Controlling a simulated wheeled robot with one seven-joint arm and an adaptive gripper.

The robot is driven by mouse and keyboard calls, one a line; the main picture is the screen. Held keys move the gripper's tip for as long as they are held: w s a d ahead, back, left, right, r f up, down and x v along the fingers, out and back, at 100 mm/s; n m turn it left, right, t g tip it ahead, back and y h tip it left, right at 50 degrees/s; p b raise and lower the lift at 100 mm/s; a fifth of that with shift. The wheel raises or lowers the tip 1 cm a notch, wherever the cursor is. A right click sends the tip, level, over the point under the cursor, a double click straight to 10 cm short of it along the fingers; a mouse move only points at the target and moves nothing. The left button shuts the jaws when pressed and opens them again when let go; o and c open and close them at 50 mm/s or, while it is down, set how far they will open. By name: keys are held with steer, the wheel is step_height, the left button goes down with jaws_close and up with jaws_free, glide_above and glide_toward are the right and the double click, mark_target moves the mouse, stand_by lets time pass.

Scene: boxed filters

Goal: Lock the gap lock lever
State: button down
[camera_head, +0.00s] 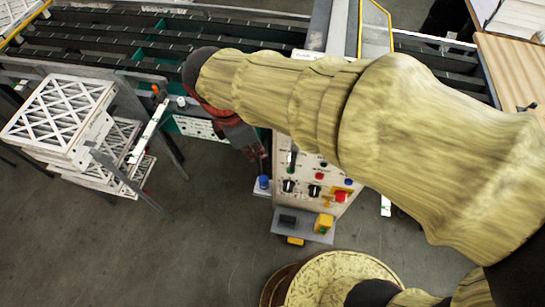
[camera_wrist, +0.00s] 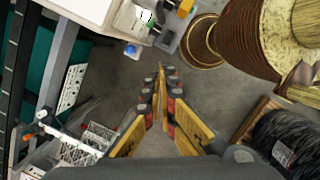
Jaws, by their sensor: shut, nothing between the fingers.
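The control panel (camera_head: 300,205) stands in the middle of the head view, with black knobs, a red button (camera_head: 341,196) and other small buttons on its sloped face. I cannot tell which part is the gap lock lever; my arm covers the panel's upper part. My gripper (camera_head: 263,168) hangs just left of the panel's upper left edge in the head view. In the wrist view my gripper (camera_wrist: 161,66) is shut and empty, its fingertips together over grey floor. Part of the panel (camera_wrist: 135,18) shows at the top of that view, apart from the fingers.
A blue button (camera_head: 263,182) sits on a small plate at the panel's left side. A shelf (camera_head: 300,228) with a yellow part juts out below. White lattice-faced filters (camera_head: 62,110) are stacked at left, beside a conveyor (camera_head: 150,30).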

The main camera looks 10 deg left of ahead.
mark_target(294, 155)
steer(key=w+d+f+p, duration=0.1)
steer(key=w+d+f, duration=0.1)
steer(key=d+f, duration=0.3)
steer(key=shift+a+x, duration=0.2)
steer(key=shift+x, duration=2.2)
